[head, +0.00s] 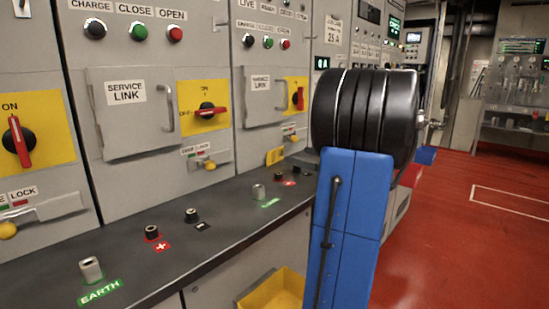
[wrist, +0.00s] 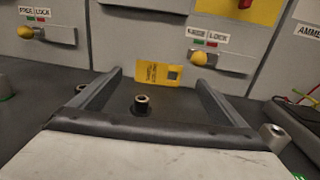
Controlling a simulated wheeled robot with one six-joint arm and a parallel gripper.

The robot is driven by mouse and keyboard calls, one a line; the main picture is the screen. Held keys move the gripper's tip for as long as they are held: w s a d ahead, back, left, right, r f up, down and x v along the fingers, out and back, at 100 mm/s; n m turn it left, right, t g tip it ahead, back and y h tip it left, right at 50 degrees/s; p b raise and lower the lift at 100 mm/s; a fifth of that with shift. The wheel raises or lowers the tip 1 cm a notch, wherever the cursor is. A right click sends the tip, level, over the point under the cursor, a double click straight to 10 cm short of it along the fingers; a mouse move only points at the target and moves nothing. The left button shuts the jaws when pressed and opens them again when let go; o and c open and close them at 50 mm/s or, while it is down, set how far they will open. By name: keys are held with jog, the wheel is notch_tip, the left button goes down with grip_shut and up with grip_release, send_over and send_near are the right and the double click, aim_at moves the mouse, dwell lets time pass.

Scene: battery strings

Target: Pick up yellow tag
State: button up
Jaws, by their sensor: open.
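The yellow tag (wrist: 160,73) has dark print and a dark square. In the wrist view it stands at the back of the dark ledge, close to the cabinet front. My gripper (wrist: 159,84) is open and empty, its two fingers pointing at the tag, which shows between and beyond the fingertips. A small yellow piece (head: 275,156) at the back of the ledge in the head view looks like the same tag. My gripper is hidden there behind my arm.
A dark terminal post (wrist: 141,103) stands between my fingers, and a grey post (wrist: 273,136) stands right of them. A yellow knob (wrist: 199,58) sits just above the tag's right side. In the head view, a yellow bin (head: 262,297) is below the ledge (head: 130,255).

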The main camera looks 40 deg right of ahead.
aim_at(276, 149)
jog(key=shift+w+a, duration=0.3)
jog(key=shift+w, duration=1.3)
jog(key=shift+w+a, duration=0.3)
jog(key=shift+w, duration=1.3)
jog(key=shift+w+a, duration=0.3)
jog(key=shift+w, duration=1.3)
jog(key=c, duration=0.9)
jog(key=shift+r, duration=0.1)
